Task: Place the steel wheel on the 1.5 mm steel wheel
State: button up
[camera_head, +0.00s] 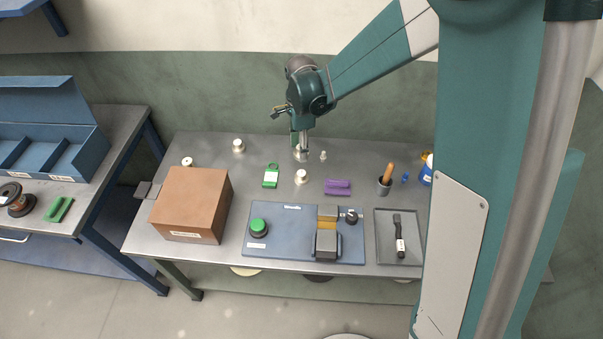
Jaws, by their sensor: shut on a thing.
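My gripper (301,143) points straight down over the back middle of the grey table and is shut on a small silvery piece, seemingly the steel wheel (300,155). I cannot tell whether this piece touches the table or another wheel under it. Similar small silvery pieces stand apart from it: one (301,177) just in front, one (238,146) to the left, and a ring-like one (187,162) near the brown box. Their labels are too small to read, so I cannot tell which is the 1.5 mm steel wheel.
A brown box (190,203) stands at left. A blue board (285,249) with a green button and a clamp-like device lies in front. A green tag (271,176), a purple block (338,187), a cup (384,186) and a tray (384,256) are around. A tiny pale piece (323,156) stands close right.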

send_over(301, 173)
jog(key=shift+d+f+b, duration=0.1)
jog(key=shift+f+b, duration=0.25)
jog(key=shift+f, duration=2.75)
jog(key=shift+f, duration=1.9)
jog(key=shift+f+b, duration=0.15)
jog(key=shift+b, duration=0.3)
jog(key=o, duration=1)
jog(key=shift+c, duration=0.2)
jog(key=shift+r, duration=0.2)
jog(key=shift+r+p, duration=0.9)
jog(key=shift+r, duration=5.1)
